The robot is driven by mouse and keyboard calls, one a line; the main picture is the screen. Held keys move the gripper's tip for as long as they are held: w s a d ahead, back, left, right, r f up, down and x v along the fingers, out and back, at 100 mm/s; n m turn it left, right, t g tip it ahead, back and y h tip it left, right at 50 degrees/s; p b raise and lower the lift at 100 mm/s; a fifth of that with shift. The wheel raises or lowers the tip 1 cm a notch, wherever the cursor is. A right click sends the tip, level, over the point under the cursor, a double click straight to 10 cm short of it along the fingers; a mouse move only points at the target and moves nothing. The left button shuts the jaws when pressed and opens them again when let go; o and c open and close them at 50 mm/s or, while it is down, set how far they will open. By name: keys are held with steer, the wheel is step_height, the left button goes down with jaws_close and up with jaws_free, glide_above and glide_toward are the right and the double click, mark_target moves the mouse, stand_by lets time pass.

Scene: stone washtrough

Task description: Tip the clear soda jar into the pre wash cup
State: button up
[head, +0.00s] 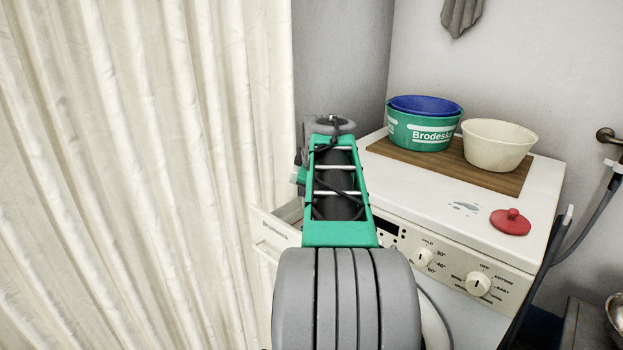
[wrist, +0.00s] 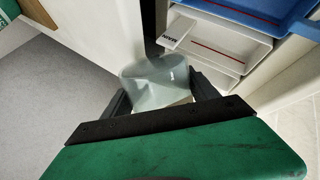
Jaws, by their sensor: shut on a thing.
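My gripper (wrist: 159,88) is shut on a clear, pale greenish jar (wrist: 155,78) in the wrist view, one dark finger on each side. The jar is over or beside the open detergent drawer; its exact tilt and any contents are hard to tell. The drawer shows white compartments (wrist: 225,45) with red lines, a small white label, and a blue part (wrist: 265,12) at the upper right. I cannot tell which compartment is the pre wash cup. In the head view the drawer (head: 268,236) sticks out of the washing machine; my arm hides the gripper and jar.
The white washing machine (head: 400,185) carries a wooden board (head: 510,183), a green tub (head: 405,135) with a blue one inside, a cream bowl (head: 497,148) and a red knobbed lid (head: 510,222). A pale curtain (head: 150,170) hangs at the left.

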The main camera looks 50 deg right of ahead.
stand_by(0.6)
steer(key=shift+w+a+n+g+h+p, duration=0.15)
steer(key=shift+n+g+h+p, duration=0.2)
steer(key=shift+g+p, duration=0.25)
steer(key=shift+f, duration=0.1)
stand_by(0.4)
steer(key=r+g+p, duration=0.1)
steer(key=p, duration=0.2)
steer(key=shift+w+n+h, duration=0.1)
steer(key=shift+n+h, duration=0.15)
steer(key=shift+h, duration=0.1)
steer(key=shift+p, duration=0.7)
steer(key=shift+g, duration=0.3)
steer(key=shift+f, duration=0.1)
